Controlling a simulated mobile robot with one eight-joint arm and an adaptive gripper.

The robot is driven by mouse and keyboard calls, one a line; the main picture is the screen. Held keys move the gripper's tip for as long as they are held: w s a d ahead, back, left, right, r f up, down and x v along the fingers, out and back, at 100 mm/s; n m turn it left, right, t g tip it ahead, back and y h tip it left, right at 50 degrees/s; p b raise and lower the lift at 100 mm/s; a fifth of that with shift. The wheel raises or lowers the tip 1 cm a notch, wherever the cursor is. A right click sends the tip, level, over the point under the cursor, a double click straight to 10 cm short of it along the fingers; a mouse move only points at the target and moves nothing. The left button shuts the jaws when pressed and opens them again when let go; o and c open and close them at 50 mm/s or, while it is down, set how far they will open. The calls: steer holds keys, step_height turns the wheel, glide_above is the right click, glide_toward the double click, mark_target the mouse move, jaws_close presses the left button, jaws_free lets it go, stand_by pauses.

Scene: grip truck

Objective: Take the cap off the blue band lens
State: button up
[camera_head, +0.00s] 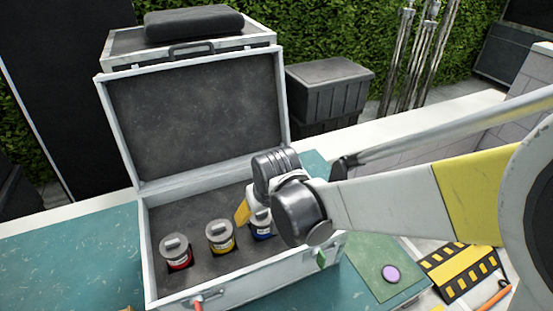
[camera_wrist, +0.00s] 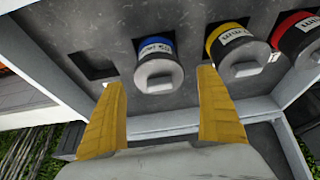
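The blue band lens (camera_head: 262,232) stands in a slot of the open case, rightmost of three lenses in the head view. In the wrist view, the blue band lens (camera_wrist: 157,47) shows its blue band, and its grey cap (camera_wrist: 158,76) with a raised grip bar faces the camera. My gripper (camera_wrist: 163,110) is open and empty, its yellow fingers apart on either side of the cap's line, short of touching it. In the head view, one yellow finger (camera_head: 243,211) shows beside the blue lens; my wrist hides the other.
The yellow band lens (camera_head: 220,237) and red band lens (camera_head: 175,252) stand to the left in the same case (camera_head: 160,288). An empty square slot (camera_wrist: 92,66) lies beside the blue lens. The case lid stands open behind. A purple disc (camera_head: 390,274) lies on a green mat.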

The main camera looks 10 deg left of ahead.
steer(key=c, duration=0.8)
steer(key=shift+c, duration=0.3)
